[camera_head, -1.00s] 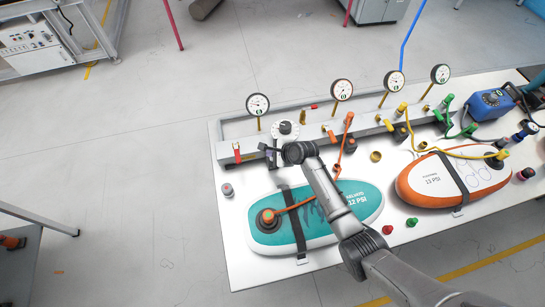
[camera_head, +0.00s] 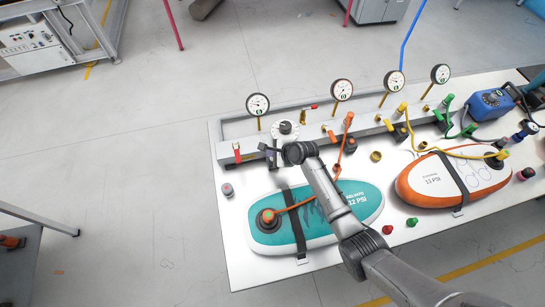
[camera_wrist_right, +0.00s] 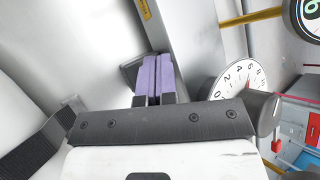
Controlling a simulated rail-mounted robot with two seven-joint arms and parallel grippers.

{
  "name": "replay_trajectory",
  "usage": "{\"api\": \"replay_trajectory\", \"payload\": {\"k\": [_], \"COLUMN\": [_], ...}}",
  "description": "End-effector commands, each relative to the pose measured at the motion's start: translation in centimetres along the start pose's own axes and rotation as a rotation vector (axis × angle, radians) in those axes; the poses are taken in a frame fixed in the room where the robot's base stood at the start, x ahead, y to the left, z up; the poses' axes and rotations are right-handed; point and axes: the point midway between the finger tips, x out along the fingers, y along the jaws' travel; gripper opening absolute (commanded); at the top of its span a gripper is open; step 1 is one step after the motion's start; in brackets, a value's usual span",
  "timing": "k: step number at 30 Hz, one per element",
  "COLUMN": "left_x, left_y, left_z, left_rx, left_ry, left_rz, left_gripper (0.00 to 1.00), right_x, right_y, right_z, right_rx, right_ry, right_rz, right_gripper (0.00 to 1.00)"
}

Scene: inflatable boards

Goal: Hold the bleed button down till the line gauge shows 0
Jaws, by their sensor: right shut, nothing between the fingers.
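My right gripper (camera_head: 268,149) is at the left part of the grey manifold rail (camera_head: 230,150), near its front edge. In the right wrist view its purple fingertips (camera_wrist_right: 153,68) are shut together with nothing between them, close to the rail. I cannot tell whether they touch anything. I cannot make out the bleed button; it may be hidden by the gripper. Several round gauges stand on brass stems along the rail. The leftmost gauge (camera_head: 257,104) is nearest the gripper; its needle is too small to read. My left gripper is not in view.
A white numbered dial (camera_head: 285,131) with a dark knob stands beside the gripper; it also shows in the wrist view (camera_wrist_right: 236,82). A red valve (camera_head: 237,151) is to the left. A teal board (camera_head: 345,207) and an orange-white board (camera_head: 425,187) lie on the white table (camera_head: 235,255).

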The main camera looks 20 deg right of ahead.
Motion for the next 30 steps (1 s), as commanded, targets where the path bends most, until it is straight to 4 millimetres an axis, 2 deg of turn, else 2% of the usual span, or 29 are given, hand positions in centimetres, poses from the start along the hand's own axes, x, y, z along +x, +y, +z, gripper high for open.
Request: {"api": "replay_trajectory", "payload": {"k": [30], "left_x": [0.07], "left_y": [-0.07], "left_z": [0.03], "left_rx": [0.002], "left_ry": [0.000], "left_rz": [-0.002], "left_gripper": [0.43], "right_x": [0.78], "right_y": [0.55], "right_z": [-0.54], "right_rx": [0.001], "right_ry": [0.000], "right_rz": [0.000], "right_gripper": [0.00]}}
